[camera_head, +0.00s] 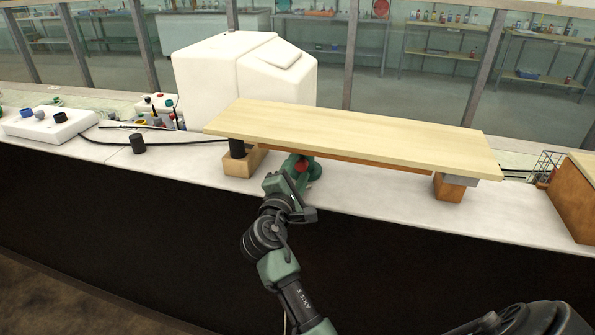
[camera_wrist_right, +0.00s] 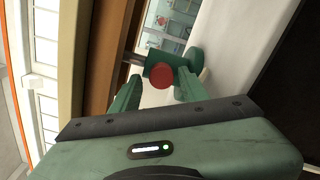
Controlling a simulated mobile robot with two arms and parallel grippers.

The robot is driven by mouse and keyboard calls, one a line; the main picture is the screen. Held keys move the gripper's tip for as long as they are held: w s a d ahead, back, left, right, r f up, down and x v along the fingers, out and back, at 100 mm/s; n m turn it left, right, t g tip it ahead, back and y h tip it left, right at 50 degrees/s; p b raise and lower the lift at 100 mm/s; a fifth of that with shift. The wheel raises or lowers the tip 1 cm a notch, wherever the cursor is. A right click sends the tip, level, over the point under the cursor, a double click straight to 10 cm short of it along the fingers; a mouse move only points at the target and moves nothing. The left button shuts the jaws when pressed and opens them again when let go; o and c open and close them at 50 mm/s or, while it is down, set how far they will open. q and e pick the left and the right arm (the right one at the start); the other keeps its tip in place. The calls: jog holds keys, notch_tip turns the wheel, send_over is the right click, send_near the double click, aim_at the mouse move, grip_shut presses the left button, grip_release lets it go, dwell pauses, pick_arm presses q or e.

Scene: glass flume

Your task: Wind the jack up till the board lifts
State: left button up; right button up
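A pale wooden board (camera_head: 350,132) spans over the white counter, above a wooden block with a black post (camera_head: 237,149) at the left and a brown block with a grey plate (camera_head: 448,190) at the right. A green jack (camera_head: 313,170) with a red knob (camera_head: 302,166) stands under the board's front edge, partly hidden by my right gripper (camera_head: 296,183). In the right wrist view, the red knob (camera_wrist_right: 160,75) shows between my two spread green fingers (camera_wrist_right: 157,88). Whether either finger touches it I cannot tell. My left gripper is out of view.
A large white box (camera_head: 245,75) stands behind the board. A white control box (camera_head: 48,123), a black cylinder (camera_head: 138,144) and a dark cable lie at the left. A brown wooden box (camera_head: 577,195) sits at the right. The counter's dark front drops away below its edge.

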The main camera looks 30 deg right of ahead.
jog(key=shift+f, duration=0.25)
